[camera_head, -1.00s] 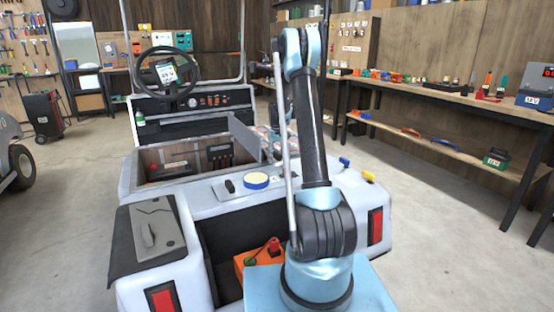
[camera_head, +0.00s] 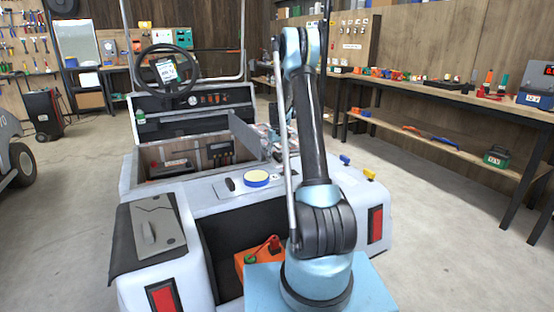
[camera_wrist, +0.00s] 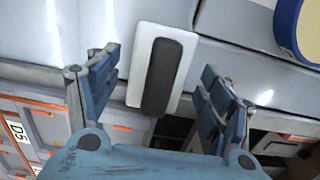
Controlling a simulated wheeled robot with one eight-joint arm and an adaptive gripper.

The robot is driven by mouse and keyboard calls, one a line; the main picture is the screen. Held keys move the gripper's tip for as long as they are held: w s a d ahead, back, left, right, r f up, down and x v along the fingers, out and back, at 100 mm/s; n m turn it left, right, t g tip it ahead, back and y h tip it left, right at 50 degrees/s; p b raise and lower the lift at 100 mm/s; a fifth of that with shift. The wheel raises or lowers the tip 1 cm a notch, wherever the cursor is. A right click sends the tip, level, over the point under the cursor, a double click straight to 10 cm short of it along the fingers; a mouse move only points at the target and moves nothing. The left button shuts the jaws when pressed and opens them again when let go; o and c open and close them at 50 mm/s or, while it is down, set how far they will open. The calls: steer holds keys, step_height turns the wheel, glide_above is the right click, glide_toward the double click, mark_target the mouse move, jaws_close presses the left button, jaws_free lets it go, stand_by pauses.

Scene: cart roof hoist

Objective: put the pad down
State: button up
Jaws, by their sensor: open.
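The pad, taken to be the white plate with a black grip bar (camera_wrist: 162,75), lies between my gripper's fingers in the wrist view. Its near end overlaps a deck edge in that view. In the head view its dark bar (camera_head: 230,185) shows on the cart's rear deck (camera_head: 205,196), left of a blue round tin with a cream top (camera_head: 256,178). My gripper (camera_wrist: 162,90) is open, with one finger on each side of the pad and visible gaps to both. In the head view my gripper is mostly hidden behind my arm.
The tin also shows in the wrist view (camera_wrist: 288,28), right of my fingers. An open compartment (camera_head: 180,160) with a raised lid lies beyond the deck. A steering wheel (camera_head: 167,75) stands farther back. An orange box (camera_head: 247,268) sits in the rear recess. A workbench (camera_head: 450,95) runs along the right.

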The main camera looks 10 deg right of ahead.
mark_target(277, 154)
step_height(277, 154, up, 12)
steer(key=s+r, duration=0.9)
steer(key=s, duration=0.5)
steer(key=s+r+m+t, duration=0.1)
steer(key=s+r+m, duration=0.1)
steer(key=s, duration=1.4)
steer(key=s+f, duration=0.7)
steer(key=s, duration=0.6)
steer(key=s+f+m+t, duration=0.1)
steer(key=s+f, duration=0.5)
steer(key=s, duration=0.7)
steer(key=shift+s+f, duration=0.15)
steer(key=shift+f, duration=0.25)
steer(key=shift+w+f, duration=0.2)
steer(key=shift+w, duration=0.25)
